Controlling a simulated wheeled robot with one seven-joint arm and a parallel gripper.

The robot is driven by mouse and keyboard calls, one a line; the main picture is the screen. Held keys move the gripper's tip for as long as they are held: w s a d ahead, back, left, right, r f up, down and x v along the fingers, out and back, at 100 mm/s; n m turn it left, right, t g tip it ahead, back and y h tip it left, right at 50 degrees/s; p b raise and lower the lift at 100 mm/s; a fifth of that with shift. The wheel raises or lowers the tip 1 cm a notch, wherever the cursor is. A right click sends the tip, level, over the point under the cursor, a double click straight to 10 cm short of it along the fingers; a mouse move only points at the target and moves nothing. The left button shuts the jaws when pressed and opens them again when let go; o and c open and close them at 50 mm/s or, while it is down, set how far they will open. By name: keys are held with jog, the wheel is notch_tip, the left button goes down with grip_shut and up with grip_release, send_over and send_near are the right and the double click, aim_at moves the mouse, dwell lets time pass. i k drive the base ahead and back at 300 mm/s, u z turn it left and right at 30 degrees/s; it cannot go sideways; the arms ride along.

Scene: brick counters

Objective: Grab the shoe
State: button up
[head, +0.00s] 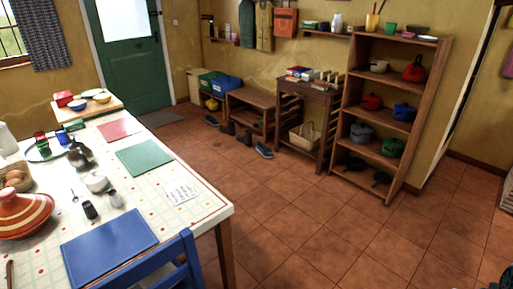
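Several shoes stand on the tiled floor along the back wall. A blue-grey shoe (264,151) lies nearest, to the left of a small dark wooden table. Dark brown footwear (244,138) stands just left of it, in front of a low wooden bench, with another dark piece (228,128) beside that. A further dark blue-grey shoe (211,120) lies farther left, near the bins. All are small in the picture, so details are hard to tell. My gripper is not in view.
A dining table (222,211) with dishes fills the left, with a blue chair (184,262) at its front. The low bench (250,98), dark table (318,92) and pot-filled shelf (397,165) line the wall. The tiled floor (320,220) between is clear.

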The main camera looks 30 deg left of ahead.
aim_at(261, 147)
jog(key=u, duration=0.9)
jog(key=i, duration=3.5)
jog(key=u, duration=0.45)
jog(key=i, duration=1.95)
jog(key=u, duration=0.35)
jog(key=i, duration=0.55)
jog(key=u, duration=0.15)
